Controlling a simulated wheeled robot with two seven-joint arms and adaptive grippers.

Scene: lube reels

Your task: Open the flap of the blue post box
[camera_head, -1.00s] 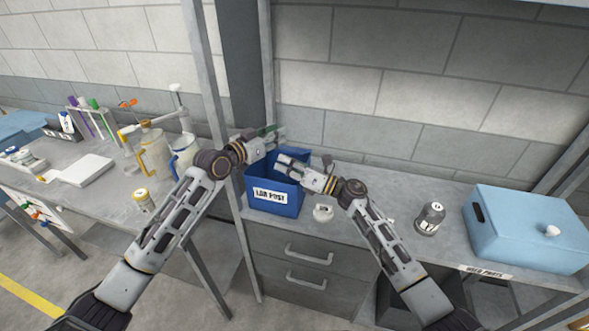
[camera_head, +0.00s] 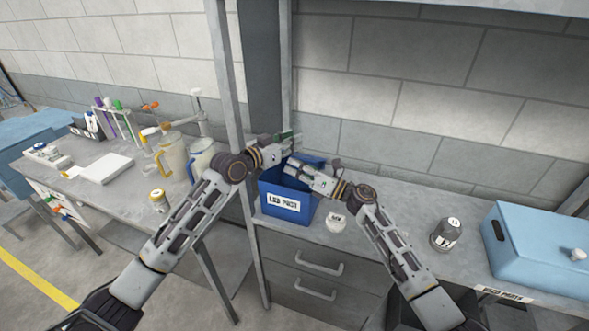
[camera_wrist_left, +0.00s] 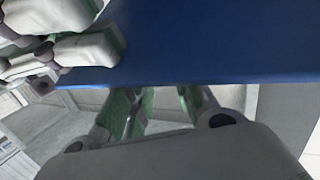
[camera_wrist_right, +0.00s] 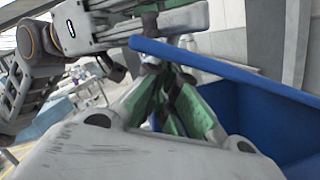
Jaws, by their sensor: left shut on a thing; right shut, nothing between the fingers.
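The blue post box (camera_head: 272,206), labelled LAB POST, stands upright on the grey bench, its dark inside partly showing. My left gripper (camera_head: 293,139) is shut at its back upper edge. In the left wrist view, a broad blue panel (camera_wrist_left: 215,45), apparently the flap, crosses above the green-padded fingers (camera_wrist_left: 150,108); the contact itself is hidden. My right gripper (camera_head: 292,168) is shut and empty, over the box opening. In the right wrist view, its green fingers (camera_wrist_right: 178,105) are just beside a blue edge (camera_wrist_right: 225,68) and the box's blue inside (camera_wrist_right: 255,120).
A small white round item (camera_head: 336,222) sits right of the box. A dark grey jar (camera_head: 446,235) and a light blue case (camera_head: 540,245) stand farther right. Jugs (camera_head: 172,155) stand on the left table. A metal post (camera_head: 231,90) rises close to my left arm.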

